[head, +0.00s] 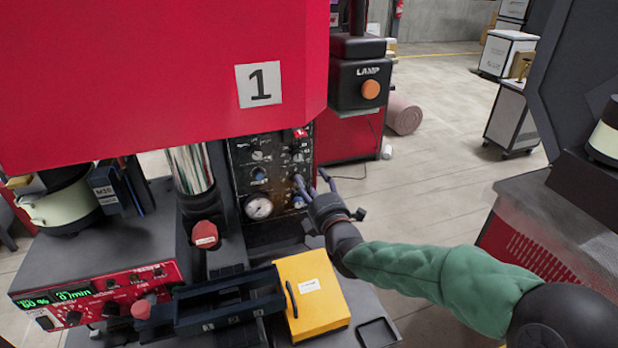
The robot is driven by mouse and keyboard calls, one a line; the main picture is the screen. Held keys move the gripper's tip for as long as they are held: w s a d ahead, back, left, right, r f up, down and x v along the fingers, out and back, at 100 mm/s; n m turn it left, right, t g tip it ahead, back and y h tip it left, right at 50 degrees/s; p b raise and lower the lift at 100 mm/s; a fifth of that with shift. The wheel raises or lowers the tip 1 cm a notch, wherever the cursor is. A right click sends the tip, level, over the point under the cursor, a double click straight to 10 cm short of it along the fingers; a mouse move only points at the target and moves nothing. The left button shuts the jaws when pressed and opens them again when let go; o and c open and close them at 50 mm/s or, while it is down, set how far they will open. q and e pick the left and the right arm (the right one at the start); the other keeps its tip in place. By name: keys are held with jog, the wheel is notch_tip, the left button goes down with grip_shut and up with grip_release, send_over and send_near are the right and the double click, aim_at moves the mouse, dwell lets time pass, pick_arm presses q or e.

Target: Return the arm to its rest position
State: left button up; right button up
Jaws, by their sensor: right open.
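My right arm, in a green sleeve, reaches in from the lower right of the head view. Its right gripper (313,184) is open, with its fingers pointing up and away, in front of the right side of the black control panel (258,168). I see nothing between the fingers. I cannot tell whether a finger touches a knob on the panel. The panel carries several knobs and a round gauge (259,207). My left gripper is not in view.
A yellow box (312,293) and a dark tray (228,302) lie below the gripper. A red machine body (150,75) overhangs the panel. A lamp box (360,84) stands behind the gripper. A red-sided table (530,225) is at right. Open floor lies between.

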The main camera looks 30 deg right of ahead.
jog(key=shift+s, duration=0.25)
dwell(0.4)
